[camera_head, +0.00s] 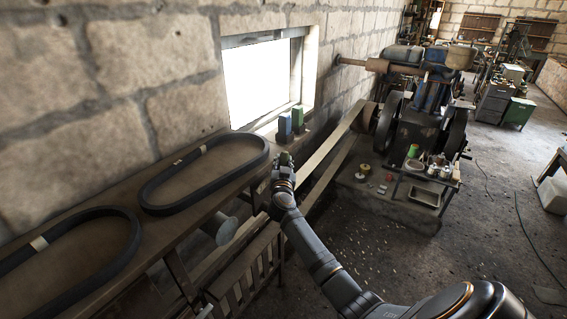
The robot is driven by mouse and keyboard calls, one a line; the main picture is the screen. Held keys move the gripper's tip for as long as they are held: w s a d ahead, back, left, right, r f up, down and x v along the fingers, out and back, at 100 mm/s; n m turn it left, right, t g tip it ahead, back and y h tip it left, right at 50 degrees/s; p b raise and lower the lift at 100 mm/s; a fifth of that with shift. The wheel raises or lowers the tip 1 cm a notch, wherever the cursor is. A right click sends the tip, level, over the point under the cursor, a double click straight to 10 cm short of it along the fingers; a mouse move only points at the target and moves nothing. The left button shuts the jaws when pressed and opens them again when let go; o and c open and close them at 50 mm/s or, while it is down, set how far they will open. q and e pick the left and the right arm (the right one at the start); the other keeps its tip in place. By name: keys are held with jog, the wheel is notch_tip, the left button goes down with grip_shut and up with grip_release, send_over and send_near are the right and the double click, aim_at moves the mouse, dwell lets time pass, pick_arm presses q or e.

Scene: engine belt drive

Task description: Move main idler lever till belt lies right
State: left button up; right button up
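The long tan flat belt (323,181) runs from the engine's (432,95) pulley at the back down toward the lower left, beside the bench. Its near end passes behind my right arm and the slatted guard. My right gripper (285,160) is at the end of the dark arm reaching up from the lower right, next to the belt and the bench's far end. Its fingers are too small and dark to tell open from shut. I cannot make out the main idler lever; the gripper may hide it. My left gripper is not in view.
A wooden bench (180,222) along the stone wall carries black belt loops (205,172). Green and blue boxes (291,123) stand by the window. A slatted wooden guard (245,275) stands below the bench. Small parts and a tray (424,196) lie near the engine. The floor at right is mostly clear.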

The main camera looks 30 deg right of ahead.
grip_shut()
jog(key=shift+n+t+h, duration=0.4)
jog(key=shift+n+t, duration=0.3)
jog(key=shift+t, duration=0.2)
jog(key=a, duration=0.1)
jog(key=s+a, duration=0.1)
jog(key=a, duration=0.1)
jog(key=shift+s+a+r+b, duration=0.3)
jog(key=shift+a+r+b, duration=0.05)
jog(key=shift+a, duration=0.05)
jog(key=o, duration=0.7)
grip_release()
jog(key=shift+c, duration=0.2)
jog(key=v, duration=1.2)
